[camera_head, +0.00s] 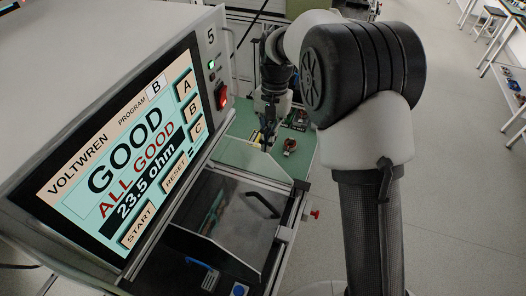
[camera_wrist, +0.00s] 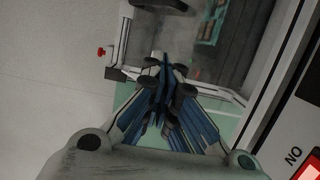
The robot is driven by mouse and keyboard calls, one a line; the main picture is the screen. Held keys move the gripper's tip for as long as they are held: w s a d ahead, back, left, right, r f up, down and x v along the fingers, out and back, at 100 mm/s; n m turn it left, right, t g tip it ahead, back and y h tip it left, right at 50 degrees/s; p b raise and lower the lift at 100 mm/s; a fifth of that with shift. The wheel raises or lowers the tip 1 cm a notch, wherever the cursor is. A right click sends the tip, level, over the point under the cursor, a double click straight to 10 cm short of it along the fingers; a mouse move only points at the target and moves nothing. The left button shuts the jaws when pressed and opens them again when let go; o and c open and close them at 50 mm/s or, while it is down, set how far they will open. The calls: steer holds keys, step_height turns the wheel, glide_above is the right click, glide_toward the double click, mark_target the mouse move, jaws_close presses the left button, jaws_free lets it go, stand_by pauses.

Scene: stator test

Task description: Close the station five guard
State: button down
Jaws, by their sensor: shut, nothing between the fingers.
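The station five tester (camera_head: 115,150) has a tilted screen reading GOOD, ALL GOOD and 23.5 ohm, with a "5" on its side panel. In front of it is the guard (camera_head: 232,222), a clear panel in a pale frame with a black handle (camera_head: 262,204). The handle also shows at the top of the wrist view (camera_wrist: 167,4). I cannot tell whether the guard is fully shut. My gripper (camera_head: 267,138) is beyond the guard, above the green mat, apart from the handle. In the wrist view my gripper (camera_wrist: 165,85) is shut and empty.
A red knob (camera_head: 315,213) sticks out from the fixture's right side. A copper-coloured part (camera_head: 290,145) lies on the green mat (camera_head: 247,123). A blue handle (camera_head: 202,264) and blue button (camera_head: 239,290) are at the front. Open floor (camera_head: 460,180) lies to the right.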

glide_toward(261, 192)
steer(key=shift+w+d+f+b, duration=0.3)
steer(key=shift+w+f, duration=0.25)
steer(key=shift+w, duration=0.2)
steer(key=shift+s+a+f, duration=0.15)
steer(key=shift+s+a, duration=0.05)
steer(key=shift+s, duration=0.4)
steer(key=shift+s+a+f, duration=0.15)
steer(key=shift+s+a, duration=0.1)
steer(key=shift+s, duration=0.3)
steer(key=shift+s+a+f, duration=0.15)
steer(key=shift+s+a, duration=0.05)
steer(key=shift+s, duration=0.4)
